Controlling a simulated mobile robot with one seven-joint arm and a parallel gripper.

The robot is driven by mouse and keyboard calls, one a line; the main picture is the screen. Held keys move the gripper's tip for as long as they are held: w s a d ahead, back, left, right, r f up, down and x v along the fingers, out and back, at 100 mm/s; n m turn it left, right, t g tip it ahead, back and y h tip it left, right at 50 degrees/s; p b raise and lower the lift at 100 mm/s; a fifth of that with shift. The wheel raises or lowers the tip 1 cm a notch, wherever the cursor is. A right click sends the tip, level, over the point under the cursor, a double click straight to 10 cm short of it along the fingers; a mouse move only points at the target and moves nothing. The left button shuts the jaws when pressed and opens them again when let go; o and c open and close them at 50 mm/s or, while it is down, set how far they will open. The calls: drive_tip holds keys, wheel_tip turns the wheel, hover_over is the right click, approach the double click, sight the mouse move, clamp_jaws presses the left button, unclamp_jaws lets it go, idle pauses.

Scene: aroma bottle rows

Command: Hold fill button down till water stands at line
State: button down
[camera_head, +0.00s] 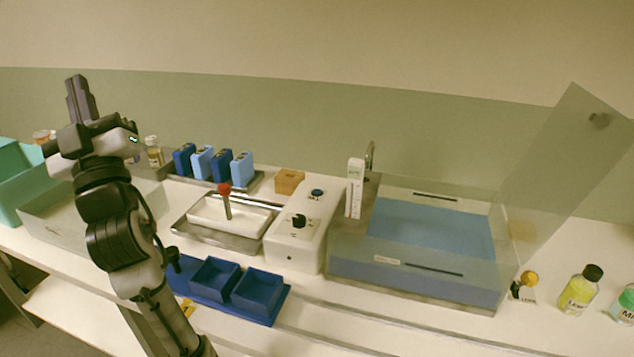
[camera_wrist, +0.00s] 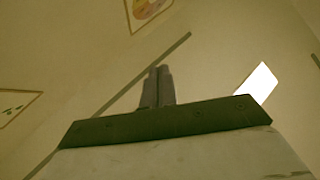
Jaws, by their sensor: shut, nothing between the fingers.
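A white control box (camera_head: 287,247) stands mid-bench with a blue button (camera_head: 316,193) at its back end and a black knob (camera_head: 299,221) nearer the front. To its right is a clear-walled tank (camera_head: 345,245) with blue water or a blue bottom (camera_head: 430,228) inside. Dark lines mark its front wall (camera_head: 432,267) and back wall (camera_head: 437,196). I cannot tell exactly how the water level stands against them. My gripper (camera_head: 78,80) is raised at the left, pointing up, far from the button. Its fingers are together and empty in the wrist view (camera_wrist: 158,72).
A clear lid (camera_head: 575,150) stands open at the tank's right. A tap (camera_head: 370,155) and white gauge (camera_head: 355,188) stand at its back left. A tray with a red-topped stick (camera_head: 226,198), blue bins (camera_head: 258,290), blue bottles (camera_head: 222,166) and a teal crate (camera_head: 12,185) lie leftward.

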drive_tip(key=w+d+f+m+h+p, duration=0.1)
drive_tip(key=w+d+m+h, duration=0.1)
drive_tip(key=w+d+h, duration=0.3)
drive_tip(key=w+d+m+h+p, duration=0.1)
drive_tip(key=w+m+h, duration=0.15)
drive_tip(key=w, duration=0.35)
drive_tip(key=w+d+f+m+h+p, duration=0.1)
drive_tip(key=w+d+h, duration=0.2)
drive_tip(key=w+h, duration=0.25)
drive_tip(key=m+g+h+p, duration=0.4)
drive_tip(key=g+h+p, duration=0.3)
drive_tip(key=g, duration=0.9)
hover_over(315, 193)
wheel_tip(315, 193, down, 20)
drive_tip(key=shift+f+h, duration=0.1)
drive_tip(key=shift+h, duration=0.2)
drive_tip(key=shift+f+b, duration=0.15)
drive_tip(key=shift+b, duration=0.25)
wheel_tip(315, 193, down, 6)
drive_tip(key=b, duration=0.5)
drive_tip(key=shift+a+b, duration=0.1)
drive_tip(key=shift+b, duration=0.3)
drive_tip(key=shift+f+b, duration=0.3)
drive_tip(key=shift+f, duration=0.9)
drive_tip(key=shift+f, duration=0.15)
